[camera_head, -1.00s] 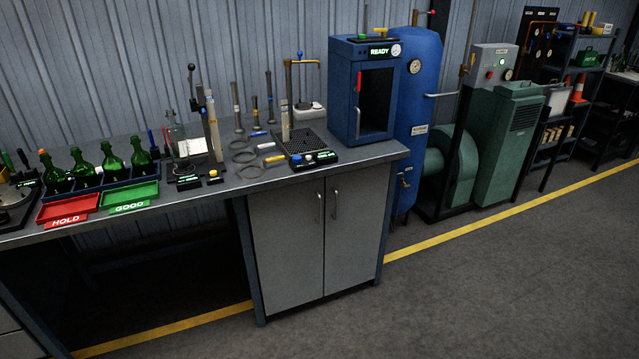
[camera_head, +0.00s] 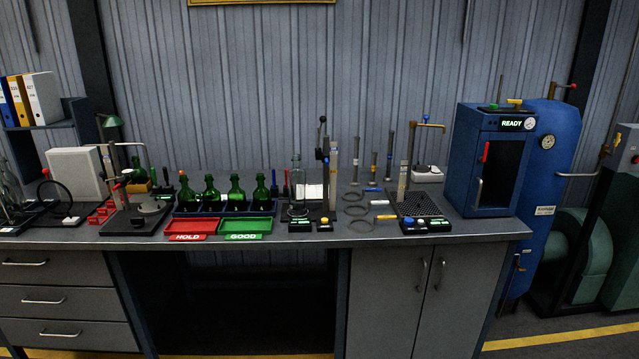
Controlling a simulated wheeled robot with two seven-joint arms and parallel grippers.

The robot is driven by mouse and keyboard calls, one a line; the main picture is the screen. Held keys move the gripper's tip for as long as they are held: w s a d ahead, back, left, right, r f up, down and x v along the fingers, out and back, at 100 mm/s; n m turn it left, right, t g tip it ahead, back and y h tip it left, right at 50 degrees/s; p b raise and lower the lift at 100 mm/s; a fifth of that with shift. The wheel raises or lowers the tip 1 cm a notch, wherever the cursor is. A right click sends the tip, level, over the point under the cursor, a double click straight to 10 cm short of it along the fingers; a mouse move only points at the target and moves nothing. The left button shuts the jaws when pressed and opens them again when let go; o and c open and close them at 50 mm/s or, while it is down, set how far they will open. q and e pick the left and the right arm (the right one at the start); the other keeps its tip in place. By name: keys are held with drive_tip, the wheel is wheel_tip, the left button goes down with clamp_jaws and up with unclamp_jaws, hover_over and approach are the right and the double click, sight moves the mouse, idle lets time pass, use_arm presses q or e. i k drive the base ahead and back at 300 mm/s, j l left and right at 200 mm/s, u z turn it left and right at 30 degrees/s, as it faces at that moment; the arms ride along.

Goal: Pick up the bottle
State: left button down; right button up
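Several green glass bottles stand upright in a row in a dark blue rack on the workbench; one is the leftmost bottle (camera_head: 186,193), another the rightmost bottle (camera_head: 261,193). A further green bottle (camera_head: 137,172) stands farther back to the left, partly hidden by a stand. A clear glass bottle (camera_head: 296,190) stands on a gauge stand right of the rack. Which bottle the task means cannot be told. Neither of my grippers is in view.
A red HOLD tray (camera_head: 192,227) and a green GOOD tray (camera_head: 244,226) lie in front of the rack at the bench edge. A blue cabinet marked READY (camera_head: 490,160) stands on the bench's right end. Binders (camera_head: 40,98) are on a shelf at left. The grey bench (camera_head: 330,238) has little free room.

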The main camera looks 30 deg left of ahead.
sight(297, 177)
drive_tip(key=u, duration=0.35)
drive_tip(key=i+u, duration=0.3)
drive_tip(key=i+l+u, duration=0.15)
drive_tip(key=u, duration=0.15)
drive_tip(key=i+l+u, duration=0.35)
drive_tip(key=i+l, duration=1.2)
drive_tip(key=i, duration=0.1)
